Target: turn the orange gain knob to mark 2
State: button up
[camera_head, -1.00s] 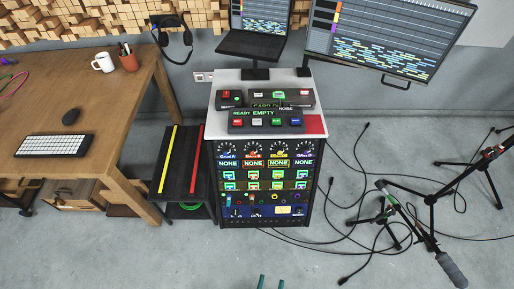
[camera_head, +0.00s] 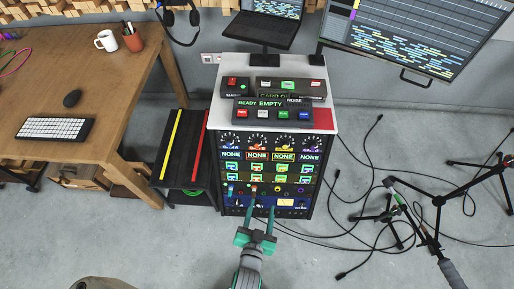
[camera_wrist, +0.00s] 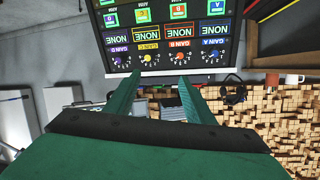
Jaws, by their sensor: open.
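The orange gain knob, labelled Gain B, is the second from the left in the top row of the rack front (camera_head: 257,142). In the wrist view, which is upside down, the orange knob (camera_wrist: 182,57) lies beyond the tip of the right finger. Its pointer and mark 2 are too small to read. My gripper (camera_head: 261,212) is open and empty, in front of the lower rack in the head view. Its two green fingers also show in the wrist view (camera_wrist: 160,78), apart from the knobs.
Blue, yellow and purple knobs share the orange knob's row. Button boxes (camera_head: 272,112) sit on the rack's white top (camera_head: 215,118). A wooden desk (camera_head: 100,150) stands at left. Microphone stands (camera_head: 438,200) and loose cables lie on the floor at right.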

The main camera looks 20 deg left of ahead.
jog(key=n+g+y, duration=0.1)
jog(key=y, duration=0.1)
send_near(257, 146)
jog(key=x, duration=0.9)
jog(key=shift+f, duration=0.1)
jog(key=shift+c, duration=0.7)
jog(key=c, duration=0.9)
